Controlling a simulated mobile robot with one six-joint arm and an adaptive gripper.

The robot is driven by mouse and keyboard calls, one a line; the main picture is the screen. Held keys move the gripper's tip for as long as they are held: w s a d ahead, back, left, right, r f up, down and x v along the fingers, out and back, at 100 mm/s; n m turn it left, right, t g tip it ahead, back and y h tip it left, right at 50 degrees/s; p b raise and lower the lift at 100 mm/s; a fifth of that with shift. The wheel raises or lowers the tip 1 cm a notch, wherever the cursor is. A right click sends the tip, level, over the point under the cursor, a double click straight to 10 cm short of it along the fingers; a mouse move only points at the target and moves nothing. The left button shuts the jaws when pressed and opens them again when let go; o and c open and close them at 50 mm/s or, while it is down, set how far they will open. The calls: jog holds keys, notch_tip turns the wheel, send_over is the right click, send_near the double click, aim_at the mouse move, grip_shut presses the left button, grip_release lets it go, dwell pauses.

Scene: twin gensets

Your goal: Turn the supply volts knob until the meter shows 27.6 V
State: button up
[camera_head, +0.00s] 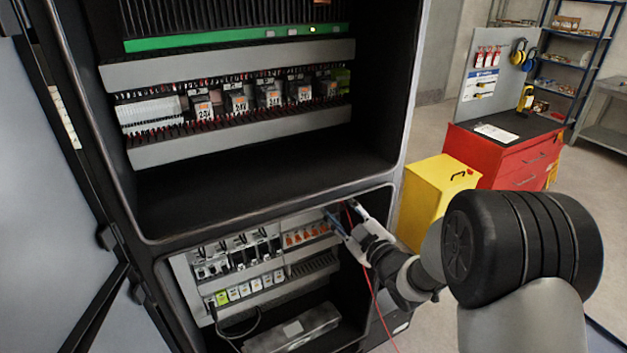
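My gripper (341,211) reaches into the right side of the lower compartment of the cabinet. Its two fingers stand apart, with the tips pointing up and left, near the right end of the lower panel (183,280). A thin red lead (374,300) shows between the fingers and hangs down past the wrist. I see no knob or object clearly held between the tips. The supply volts knob and its meter cannot be made out in this view, and no reading is legible.
Breakers (240,255) and orange parts (305,235) line the lower panel, above a grey box (293,331). The cabinet's right frame edge (396,160) is close to my arm. A yellow box (432,190) and red tool cabinet (515,165) stand to the right.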

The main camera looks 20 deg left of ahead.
jog(key=x, duration=1.4)
jog(key=shift+c, duration=0.5)
grip_shut()
